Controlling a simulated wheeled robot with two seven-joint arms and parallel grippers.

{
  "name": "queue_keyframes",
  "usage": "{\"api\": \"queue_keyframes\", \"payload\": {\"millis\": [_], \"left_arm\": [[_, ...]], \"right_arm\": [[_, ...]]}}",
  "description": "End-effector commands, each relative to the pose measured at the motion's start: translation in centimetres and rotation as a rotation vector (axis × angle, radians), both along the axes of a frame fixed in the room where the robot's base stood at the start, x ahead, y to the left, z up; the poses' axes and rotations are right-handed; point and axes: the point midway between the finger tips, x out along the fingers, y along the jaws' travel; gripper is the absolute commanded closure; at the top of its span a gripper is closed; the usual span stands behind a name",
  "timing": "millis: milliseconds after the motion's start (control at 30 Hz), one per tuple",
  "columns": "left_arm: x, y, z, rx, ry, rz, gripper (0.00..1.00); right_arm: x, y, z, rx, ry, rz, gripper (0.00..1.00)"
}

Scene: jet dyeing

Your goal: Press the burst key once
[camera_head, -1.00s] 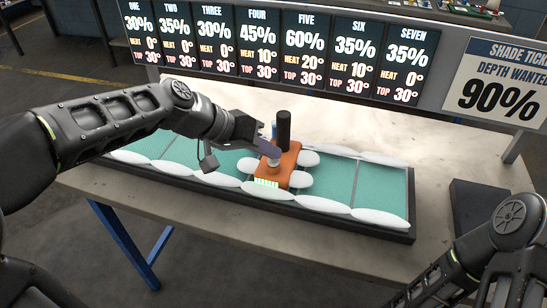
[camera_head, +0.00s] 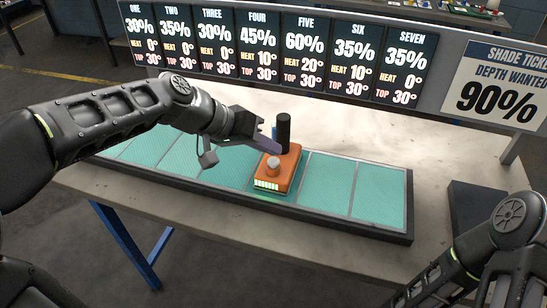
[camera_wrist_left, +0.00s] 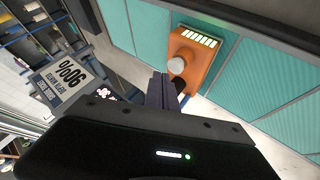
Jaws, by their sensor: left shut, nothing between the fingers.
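The orange device (camera_head: 277,172) sits on the teal panelled tray, with a light round key (camera_head: 273,163) on top, a black upright cylinder (camera_head: 283,131) at its back and a lit green bar strip (camera_head: 267,184) at its front. My left gripper (camera_head: 276,146) is shut and empty, its tips just above and behind the round key, seemingly apart from it. In the left wrist view the shut fingers (camera_wrist_left: 160,88) are beside the round key (camera_wrist_left: 176,65) and the orange body (camera_wrist_left: 196,52). My right gripper is out of view; only part of that arm shows at lower right.
The teal tray (camera_head: 379,190) has a dark rim and lies on a pale table (camera_head: 215,240). A row of numbered display panels (camera_head: 257,45) stands behind, with a shade ticket sign (camera_head: 497,85) reading 90% at right. A dark block (camera_head: 478,203) lies right of the tray.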

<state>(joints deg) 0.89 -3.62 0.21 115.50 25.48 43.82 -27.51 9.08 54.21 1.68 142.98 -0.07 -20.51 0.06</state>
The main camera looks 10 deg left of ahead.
Motion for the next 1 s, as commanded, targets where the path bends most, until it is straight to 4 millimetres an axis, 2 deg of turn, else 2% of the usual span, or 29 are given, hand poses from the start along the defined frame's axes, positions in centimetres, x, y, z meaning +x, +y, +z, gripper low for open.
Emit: {"api": "queue_keyframes", "payload": {"millis": [267, 700, 1000], "left_arm": [[0.0, 0.0, 0.6, 0.000, -0.001, 0.001, 1.00], [0.0, 0.0, 4.7, -0.001, -0.002, 0.001, 1.00], [0.0, 0.0, 5.0, -0.001, 0.000, 0.001, 1.00]], "right_arm": [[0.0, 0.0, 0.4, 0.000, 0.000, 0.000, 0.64], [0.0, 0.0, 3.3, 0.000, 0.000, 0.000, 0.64], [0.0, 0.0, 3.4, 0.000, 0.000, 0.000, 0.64]]}}
